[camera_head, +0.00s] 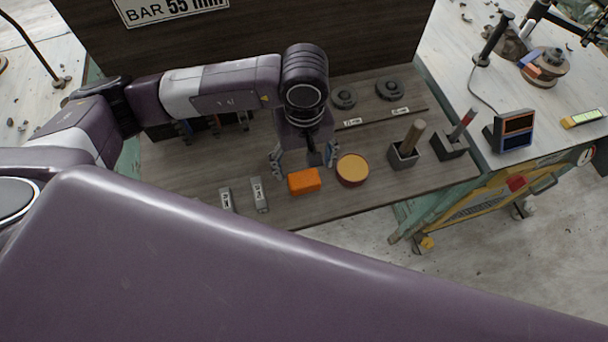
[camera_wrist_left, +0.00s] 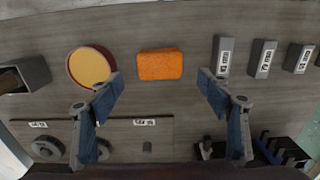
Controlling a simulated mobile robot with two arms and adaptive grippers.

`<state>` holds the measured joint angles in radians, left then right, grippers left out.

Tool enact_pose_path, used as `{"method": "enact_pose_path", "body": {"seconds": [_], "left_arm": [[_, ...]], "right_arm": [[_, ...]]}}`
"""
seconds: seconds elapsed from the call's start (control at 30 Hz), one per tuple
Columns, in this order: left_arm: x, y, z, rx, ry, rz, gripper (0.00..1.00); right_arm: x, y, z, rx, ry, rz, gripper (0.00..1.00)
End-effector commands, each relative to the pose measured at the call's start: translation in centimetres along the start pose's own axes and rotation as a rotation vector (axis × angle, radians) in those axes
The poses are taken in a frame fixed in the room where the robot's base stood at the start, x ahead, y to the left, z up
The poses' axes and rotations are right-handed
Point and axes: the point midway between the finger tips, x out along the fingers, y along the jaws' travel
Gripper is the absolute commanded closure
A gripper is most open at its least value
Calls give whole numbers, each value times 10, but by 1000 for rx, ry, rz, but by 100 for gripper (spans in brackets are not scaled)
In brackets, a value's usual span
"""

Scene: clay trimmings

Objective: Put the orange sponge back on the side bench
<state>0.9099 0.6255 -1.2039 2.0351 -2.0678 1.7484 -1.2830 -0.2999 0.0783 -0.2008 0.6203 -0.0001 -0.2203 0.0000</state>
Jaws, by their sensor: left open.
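The orange sponge (camera_head: 304,181) lies on the wooden bench top (camera_head: 400,184), near its front edge. In the left wrist view the sponge (camera_wrist_left: 161,64) lies flat, ahead of and between the fingers. My left gripper (camera_head: 304,160) is above the bench, just behind the sponge in the head view. In the left wrist view the left gripper (camera_wrist_left: 162,97) is open with nothing between its fingers. I cannot tell from these views which surface is the side bench. My right gripper does not show.
A round orange-topped tub (camera_head: 352,169) stands right beside the sponge. Several grey labelled blocks (camera_head: 259,194) stand to its left. A dark holder with a wooden rod (camera_head: 404,154) stands farther right. A grey-topped table (camera_head: 500,80) with a small display (camera_head: 513,131) is at the right.

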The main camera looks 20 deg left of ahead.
Motion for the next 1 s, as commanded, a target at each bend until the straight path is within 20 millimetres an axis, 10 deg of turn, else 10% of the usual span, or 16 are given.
{"method": "enact_pose_path", "body": {"seconds": [0.33, 1.0], "left_arm": [[-45, 0, 0, 0, 0, 1, 29], [-48, 0, 0, 0, -1, 0, 29]], "right_arm": [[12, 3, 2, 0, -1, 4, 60], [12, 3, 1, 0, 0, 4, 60]]}}
